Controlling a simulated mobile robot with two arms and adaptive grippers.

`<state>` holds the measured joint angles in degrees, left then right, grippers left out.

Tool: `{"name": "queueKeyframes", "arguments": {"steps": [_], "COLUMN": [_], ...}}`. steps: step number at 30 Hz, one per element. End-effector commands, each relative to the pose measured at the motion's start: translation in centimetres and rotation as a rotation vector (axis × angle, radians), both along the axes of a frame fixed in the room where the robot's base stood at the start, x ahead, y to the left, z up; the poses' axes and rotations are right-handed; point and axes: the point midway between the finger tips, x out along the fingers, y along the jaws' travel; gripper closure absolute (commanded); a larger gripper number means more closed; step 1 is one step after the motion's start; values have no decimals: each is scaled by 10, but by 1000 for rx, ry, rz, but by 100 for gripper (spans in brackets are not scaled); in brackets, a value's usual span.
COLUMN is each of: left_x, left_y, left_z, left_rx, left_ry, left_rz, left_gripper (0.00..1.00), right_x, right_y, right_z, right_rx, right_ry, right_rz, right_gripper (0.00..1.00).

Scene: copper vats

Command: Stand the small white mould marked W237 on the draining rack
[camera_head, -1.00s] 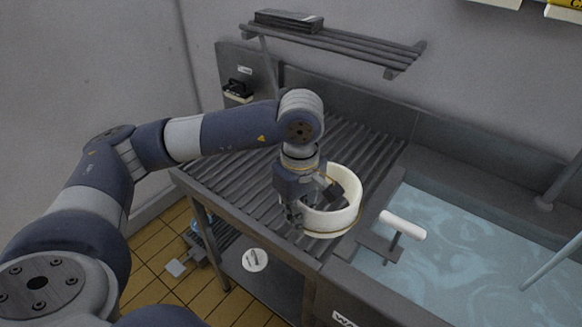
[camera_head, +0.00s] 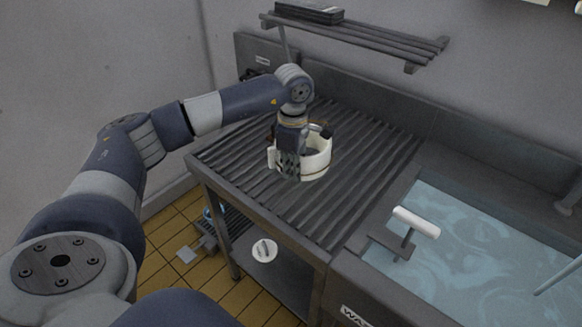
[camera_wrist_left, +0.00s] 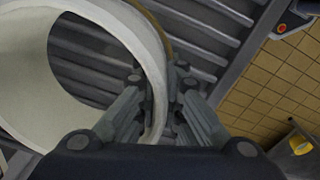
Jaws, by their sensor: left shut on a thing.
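The small white mould (camera_head: 319,163) is an open white ring with a tan band around it. It is over the slatted draining rack (camera_head: 330,215), toward its back left part. I cannot tell whether it touches the slats. My left gripper (camera_head: 288,172) points down and is shut on the mould's wall. In the left wrist view my left gripper (camera_wrist_left: 156,110) has one finger on each side of the wall of the white mould (camera_wrist_left: 90,20), with rack slats (camera_wrist_left: 85,65) below. No W237 marking is readable. My right gripper is not in view.
A sink of water (camera_head: 470,240) lies right of the rack, with a white-handled tool (camera_head: 416,222) at its near left edge. A wall shelf (camera_head: 355,40) hangs above. The rack's front and right slats are bare.

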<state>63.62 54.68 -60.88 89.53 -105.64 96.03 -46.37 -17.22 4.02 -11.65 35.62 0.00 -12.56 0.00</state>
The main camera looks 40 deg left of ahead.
Motion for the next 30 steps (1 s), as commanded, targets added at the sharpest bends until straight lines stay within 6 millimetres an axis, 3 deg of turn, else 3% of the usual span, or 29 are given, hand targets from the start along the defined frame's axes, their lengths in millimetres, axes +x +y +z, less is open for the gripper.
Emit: {"name": "queueKeyframes", "arguments": {"steps": [7, 11, 18, 29, 30], "left_x": [18, 18, 18, 18, 17], "left_y": [20, 21, 21, 21, 21], "left_z": [-1, -8, -36, -42, -41], "left_rx": [-1, -1, -1, 0, 0], "left_ry": [-2, -1, -1, -3, 0], "left_rz": [0, -2, -1, -1, -1], "left_gripper": [100, 100, 100, 100, 83], "right_x": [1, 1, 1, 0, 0], "right_y": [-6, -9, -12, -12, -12], "right_z": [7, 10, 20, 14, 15], "right_rx": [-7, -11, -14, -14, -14], "right_ry": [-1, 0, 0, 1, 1], "right_rz": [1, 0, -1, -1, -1], "right_gripper": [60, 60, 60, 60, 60]}}
